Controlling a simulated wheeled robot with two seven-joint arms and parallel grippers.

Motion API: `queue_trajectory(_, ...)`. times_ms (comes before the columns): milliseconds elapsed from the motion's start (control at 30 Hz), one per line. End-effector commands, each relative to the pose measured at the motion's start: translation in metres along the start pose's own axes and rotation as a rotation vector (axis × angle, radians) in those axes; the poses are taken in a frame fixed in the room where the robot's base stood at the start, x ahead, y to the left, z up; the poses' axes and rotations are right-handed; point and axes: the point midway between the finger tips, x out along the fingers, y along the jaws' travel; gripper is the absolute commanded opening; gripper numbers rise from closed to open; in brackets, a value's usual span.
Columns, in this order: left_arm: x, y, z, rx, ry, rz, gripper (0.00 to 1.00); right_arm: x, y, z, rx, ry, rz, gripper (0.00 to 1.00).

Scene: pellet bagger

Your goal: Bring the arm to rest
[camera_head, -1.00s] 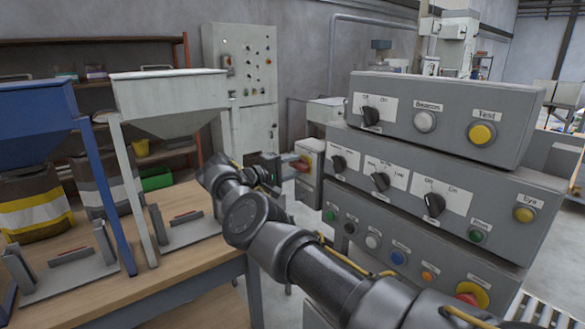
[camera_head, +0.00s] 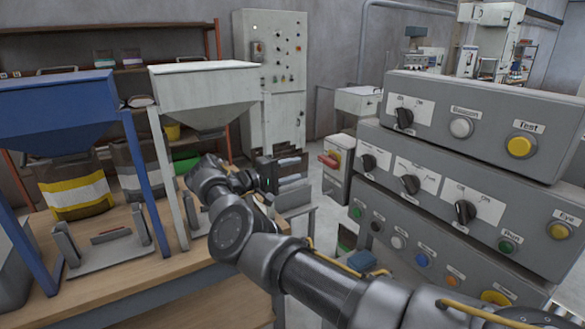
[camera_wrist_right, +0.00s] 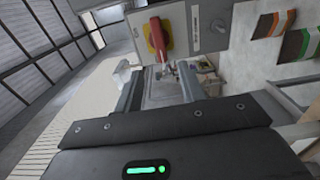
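My right arm reaches in from the lower right of the head view and bends at mid-picture. Its dark gripper (camera_head: 288,170) is beyond the bend, between the bench and the control panels, and partly hidden by the wrist. In the right wrist view the two fingers (camera_wrist_right: 160,82) stand apart with nothing held between them. A red switch handle on a yellow plate (camera_wrist_right: 157,38) shows beyond the fingertips, apart from them. In the head view this red and yellow switch (camera_head: 330,159) is on a grey cabinet right of the gripper. My left gripper is not in view.
Stacked grey control boxes (camera_head: 455,185) with knobs and buttons stand close at the right. A wooden bench (camera_head: 150,275) at the left carries a blue hopper (camera_head: 60,108) and a white hopper (camera_head: 205,90). A tall grey cabinet (camera_head: 272,80) stands behind. Some floor is clear between.

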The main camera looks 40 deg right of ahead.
Motion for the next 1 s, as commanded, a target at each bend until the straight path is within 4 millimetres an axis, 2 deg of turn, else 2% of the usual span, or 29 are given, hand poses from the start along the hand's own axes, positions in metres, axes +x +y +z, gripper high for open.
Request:
queue_trajectory(433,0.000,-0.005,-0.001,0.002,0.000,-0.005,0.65,0.000,-0.001,-0.001,0.002,0.003,0.001,0.40)
queue_trajectory(567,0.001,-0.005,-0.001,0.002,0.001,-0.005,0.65,0.006,-0.028,-0.005,0.042,0.035,0.013,0.40)
queue_trajectory(667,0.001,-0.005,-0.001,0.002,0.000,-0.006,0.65,0.017,-0.080,-0.013,0.127,0.115,0.027,0.40)
queue_trajectory(767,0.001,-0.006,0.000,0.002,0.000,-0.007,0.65,0.027,-0.154,-0.021,0.237,0.254,0.014,0.40)
queue_trajectory(800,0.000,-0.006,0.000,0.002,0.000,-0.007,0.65,0.029,-0.187,-0.022,0.278,0.319,-0.006,0.40)
queue_trajectory(833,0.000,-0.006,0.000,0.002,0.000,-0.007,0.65,0.030,-0.211,-0.022,0.305,0.368,-0.026,0.40)
queue_trajectory(933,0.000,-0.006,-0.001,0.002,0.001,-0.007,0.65,0.026,-0.292,-0.015,0.370,0.518,-0.124,0.40)
queue_trajectory(1000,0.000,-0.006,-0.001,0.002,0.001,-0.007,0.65,0.019,-0.347,-0.002,0.391,0.607,-0.216,0.40)
